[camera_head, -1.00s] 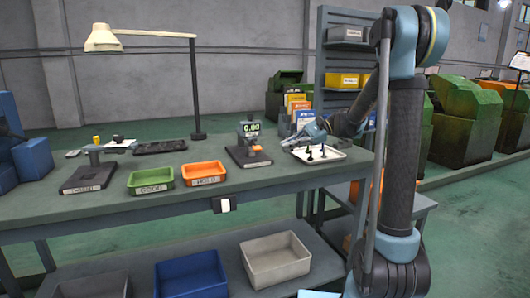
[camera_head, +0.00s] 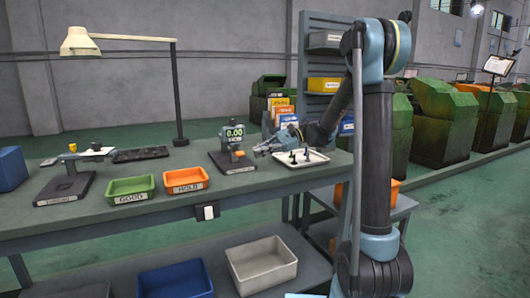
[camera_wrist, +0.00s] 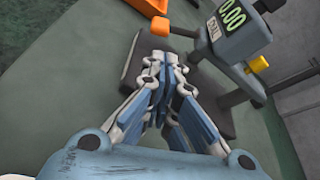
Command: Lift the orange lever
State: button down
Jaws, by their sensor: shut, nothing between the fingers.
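The gauge (camera_head: 234,136) stands upright on a dark base on the workbench and its green display reads 0.00. The orange lever (camera_wrist: 160,26) sticks out from the gauge's side in the wrist view, just beyond my fingertips. In the head view the lever (camera_head: 238,154) is small, low on the gauge. My gripper (camera_wrist: 170,62) is shut and empty, its fingers pointing at the gauge base. In the head view my gripper (camera_head: 258,150) is just right of the gauge. I cannot tell whether it touches the lever.
A white tray (camera_head: 318,157) with small black parts lies right of the gauge. A green GOOD bin (camera_head: 131,197) and an orange HOLD bin (camera_head: 186,186) stand to its left. A lamp (camera_head: 178,90) rises behind. A yellow knob (camera_wrist: 260,63) is on the gauge's other side.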

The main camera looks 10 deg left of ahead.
aim_at(247, 164)
jog(key=shift+x, duration=2.9)
jog(key=shift+s, duration=0.1)
